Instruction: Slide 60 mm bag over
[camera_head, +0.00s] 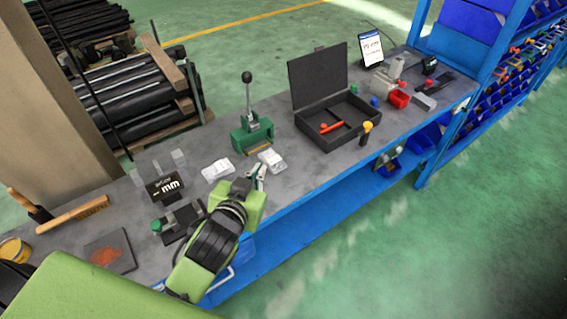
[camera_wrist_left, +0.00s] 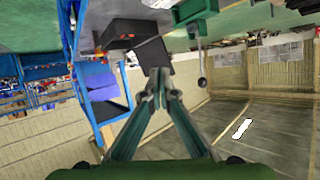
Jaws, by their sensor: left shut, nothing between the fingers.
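A small clear bag with white contents (camera_head: 218,170) lies flat on the grey bench, left of the green hand press. A second such bag (camera_head: 271,160) lies just in front of the press. I cannot read which one is the 60 mm bag. My left gripper (camera_head: 258,172) is shut and empty over the bench's front part, close to the second bag; I cannot tell whether it touches it. In the left wrist view its fingers (camera_wrist_left: 160,78) meet at the tips with nothing between them. A whitish bag (camera_wrist_left: 160,4) shows at that view's top edge. My right gripper is in neither view.
The green press (camera_head: 252,134) with its upright lever stands behind the bags. An open black case (camera_head: 335,124) sits to the right. A lit tablet (camera_head: 371,50) is at the far end. The bench's blue front edge is close.

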